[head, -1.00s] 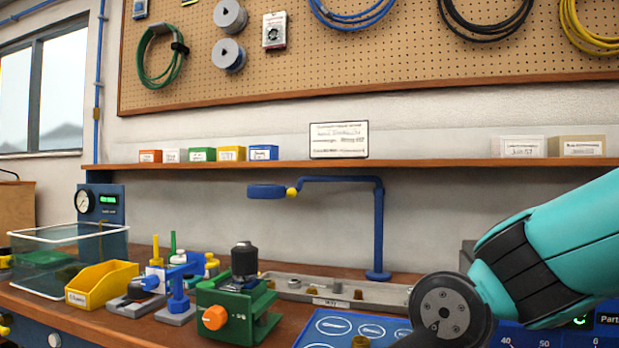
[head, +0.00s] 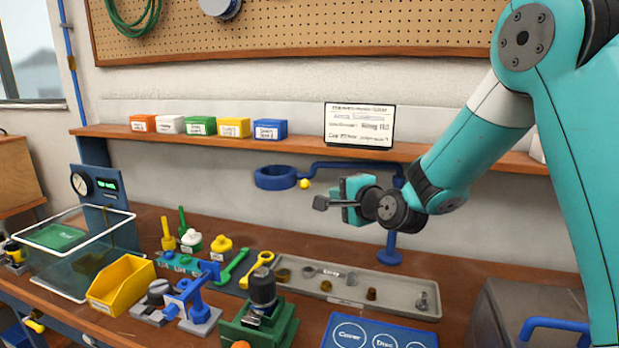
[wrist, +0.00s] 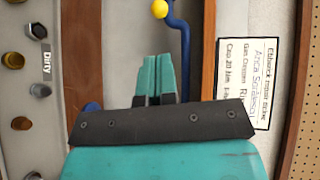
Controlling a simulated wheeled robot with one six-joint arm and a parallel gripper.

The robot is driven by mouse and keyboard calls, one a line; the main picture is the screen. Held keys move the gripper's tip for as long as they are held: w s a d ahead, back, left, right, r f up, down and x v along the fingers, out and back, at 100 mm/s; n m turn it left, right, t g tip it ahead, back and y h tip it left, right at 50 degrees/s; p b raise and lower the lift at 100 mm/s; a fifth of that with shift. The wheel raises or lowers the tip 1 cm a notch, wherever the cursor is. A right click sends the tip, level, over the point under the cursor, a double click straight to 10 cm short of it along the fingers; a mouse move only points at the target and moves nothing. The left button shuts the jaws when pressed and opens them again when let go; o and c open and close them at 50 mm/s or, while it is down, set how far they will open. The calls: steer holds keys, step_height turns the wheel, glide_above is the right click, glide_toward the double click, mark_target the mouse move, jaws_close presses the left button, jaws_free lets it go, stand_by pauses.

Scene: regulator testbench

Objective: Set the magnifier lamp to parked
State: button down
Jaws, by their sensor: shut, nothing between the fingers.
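The blue magnifier lamp stands at the back of the bench under the shelf. Its round head (head: 275,178) points left, with a yellow knob (head: 304,184) at the joint beside it. Its blue arm (head: 340,165) runs right to a post on a round base (head: 389,257); my arm hides part of the post. My gripper (head: 321,203) is shut and empty, in front of and below the lamp arm, right of the yellow knob and apart from it. In the wrist view the shut teal fingers (wrist: 158,60) sit below the yellow knob (wrist: 160,9) and left of the blue arm (wrist: 183,45).
The shelf (head: 230,142) carries small coloured boxes and a framed card (head: 359,125). Below are a grey tray of fittings (head: 350,296), a green vise (head: 262,325), a yellow bin (head: 122,286) and a clear tank (head: 75,250). Free air lies left of my gripper.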

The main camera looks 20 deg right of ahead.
mark_target(308, 185)
steer(key=p+x, duration=0.4)
steer(key=x, duration=0.7)
steer(key=shift+p, duration=0.35)
steer(key=shift+w+a+f, duration=0.1)
steer(key=shift+w+f, duration=0.05)
steer(key=shift+w, duration=0.2)
